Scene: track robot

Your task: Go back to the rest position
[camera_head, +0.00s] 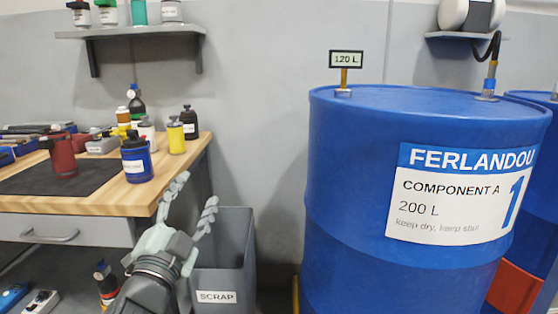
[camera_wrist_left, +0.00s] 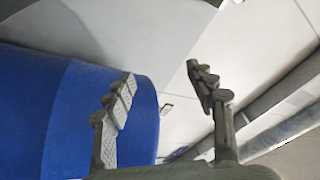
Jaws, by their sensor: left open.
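My left gripper (camera_head: 192,202) is open and empty in the head view. It points up and away, in front of the scrap bin and the right edge of the workbench. In the left wrist view its two fingers (camera_wrist_left: 165,105) stand apart with nothing between them. The blue drum (camera_wrist_left: 35,115) fills the left of that view behind one finger. My right gripper is in neither view.
A large blue drum (camera_head: 345,200) labelled Component A stands at right. A grey scrap bin (camera_head: 240,250) stands beside the wooden workbench (camera_head: 90,202), which holds bottles and tools. A shelf (camera_head: 130,32) hangs above.

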